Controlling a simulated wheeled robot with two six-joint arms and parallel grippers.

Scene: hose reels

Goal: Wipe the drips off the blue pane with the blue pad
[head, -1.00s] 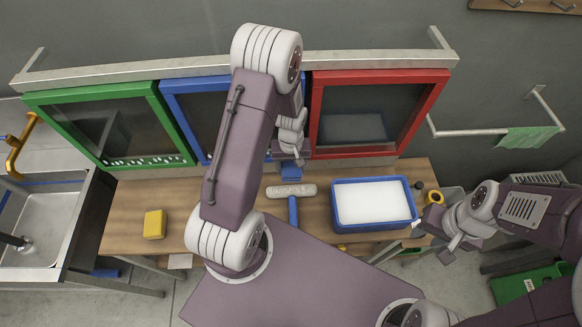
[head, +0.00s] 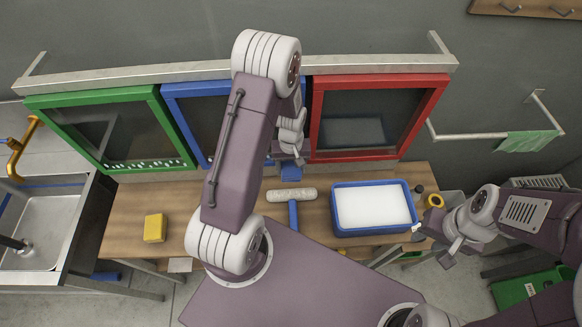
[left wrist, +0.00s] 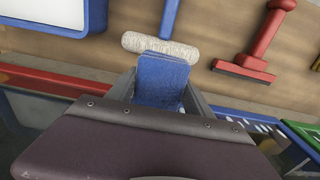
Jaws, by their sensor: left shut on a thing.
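The blue pane's frame (head: 190,128) stands between the green and red ones, and my left arm covers much of it in the head view. In the left wrist view its blue edge (left wrist: 233,113) shows, with small white drips (left wrist: 258,127) beside it. My left gripper (head: 291,160) is shut on the blue pad (head: 291,173), in front of the pane's lower right. The pad (left wrist: 160,78) also sits between the fingers in the left wrist view. I cannot tell whether it touches the pane. My right gripper (head: 449,245) hangs right of the blue tray; its jaw opening is unclear.
A green-framed pane (head: 107,97) with white drips stands left, a red-framed pane (head: 317,115) right. On the wooden bench (head: 123,205) lie a yellow sponge (head: 154,228), a roller (head: 292,194) and a blue tray (head: 375,232) of white. A red squeegee (left wrist: 245,68) shows in the left wrist view.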

